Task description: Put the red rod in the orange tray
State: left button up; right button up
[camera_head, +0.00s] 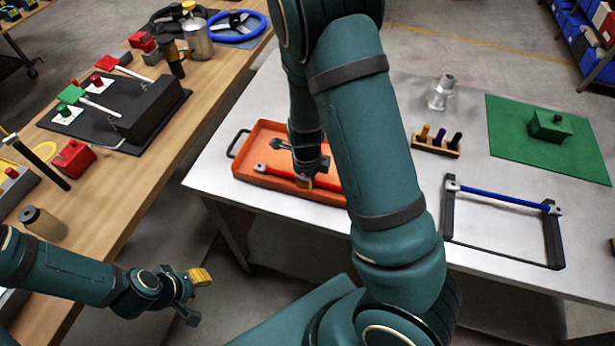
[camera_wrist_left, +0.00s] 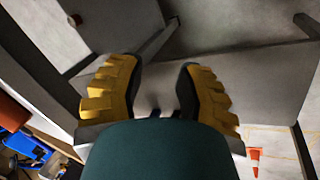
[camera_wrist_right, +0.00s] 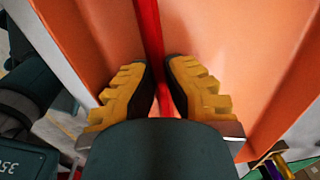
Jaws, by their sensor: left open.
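The orange tray (camera_head: 270,138) is on the grey table; it fills much of the right wrist view (camera_wrist_right: 230,50). The red rod (camera_head: 283,173), with a pale fitting at its left end, lies across the tray's near part in the head view. My arm hides its right end. My right gripper (camera_head: 304,182) points down over the tray, its fingers close on both sides of the rod (camera_wrist_right: 148,25) in the right wrist view. I cannot tell whether the rod touches the tray floor. My left gripper (camera_head: 195,295) is open and empty, low beside the wooden bench.
A black frame (camera_head: 500,252) with a blue rod (camera_head: 505,199) stands right of the tray. Behind it are a block with coloured pegs (camera_head: 435,143), a metal part (camera_head: 440,92) and a green mat (camera_head: 510,150). The wooden bench (camera_head: 150,165) at left is crowded.

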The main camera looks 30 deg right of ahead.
jog(key=o, duration=0.3)
jog(key=shift+o, duration=0.2)
jog(key=shift+r, duration=0.1)
notch_tip(320, 180, up, 12)
jog(key=p, duration=0.5)
jog(key=shift+s+a, duration=0.25)
jog(key=shift+a, duration=0.05)
jog(key=shift+s, duration=0.1)
